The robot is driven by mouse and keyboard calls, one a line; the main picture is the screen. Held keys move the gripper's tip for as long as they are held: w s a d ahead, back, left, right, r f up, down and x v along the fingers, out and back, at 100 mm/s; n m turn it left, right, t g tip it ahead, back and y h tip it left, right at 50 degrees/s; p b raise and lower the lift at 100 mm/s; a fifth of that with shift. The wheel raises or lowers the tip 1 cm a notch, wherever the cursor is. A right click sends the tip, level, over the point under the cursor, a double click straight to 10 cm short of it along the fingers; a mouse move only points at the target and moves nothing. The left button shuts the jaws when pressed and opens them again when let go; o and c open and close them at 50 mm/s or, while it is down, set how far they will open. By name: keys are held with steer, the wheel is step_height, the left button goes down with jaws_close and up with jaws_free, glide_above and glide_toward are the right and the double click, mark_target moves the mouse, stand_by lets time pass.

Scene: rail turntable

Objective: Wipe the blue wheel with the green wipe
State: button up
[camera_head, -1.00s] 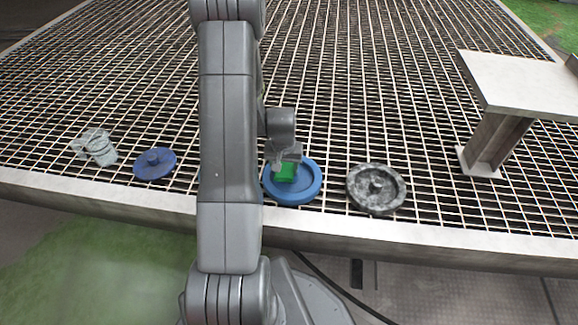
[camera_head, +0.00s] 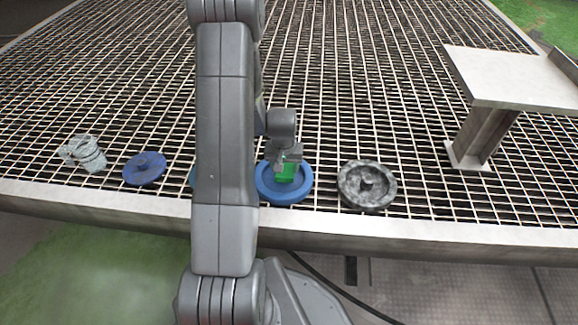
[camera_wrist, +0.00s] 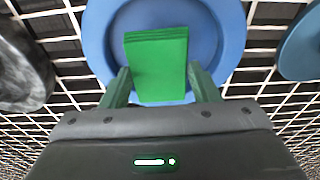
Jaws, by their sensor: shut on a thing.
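The blue wheel (camera_head: 263,187) lies flat on the grating near the front edge, a shallow dish with a raised rim. My gripper (camera_head: 287,161) is over it, shut on the green wipe (camera_head: 286,173), a folded bright green pad. In the wrist view the wipe (camera_wrist: 156,62) sits between my two fingers and covers the lower middle of the wheel (camera_wrist: 97,30).
A mottled grey wheel (camera_head: 367,186) is right of the blue one. A darker blue disc (camera_head: 145,168) and a pale cup-like object (camera_head: 84,153) are at left. A metal stand (camera_head: 483,140) is at right. The back grating is clear.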

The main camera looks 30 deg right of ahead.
steer(key=shift+w+a, duration=0.35)
steer(key=shift+a, duration=0.35)
steer(key=shift+w+a, duration=0.35)
steer(key=shift+a, duration=0.3)
steer(key=shift+s+d, duration=0.4)
steer(key=shift+d, duration=0.35)
steer(key=shift+s+d, duration=0.35)
steer(key=shift+d, duration=0.35)
steer(key=shift+s+d, duration=0.4)
steer(key=shift+d, duration=0.35)
step_height(320, 180, up, 8)
steer(key=p, duration=0.5)
steer(key=w+a+r+n, duration=0.2)
steer(key=w+a+r, duration=0.2)
steer(key=a, duration=0.6)
steer(key=w+a+r+n+p, duration=0.1)
steer(key=w+a+r+n, duration=0.2)
steer(key=a, duration=0.7)
steer(key=w+a+r+n, duration=0.1)
steer(key=w+a+r, duration=0.35)
steer(key=a, duration=0.55)
step_height(320, 180, up, 13)
steer(key=s+p, duration=0.1)
steer(key=p, duration=2.4)
steer(key=shift+s+d+r+y, duration=0.2)
steer(key=shift+s+d+y, duration=0.1)
steer(key=shift+d+y, duration=0.1)
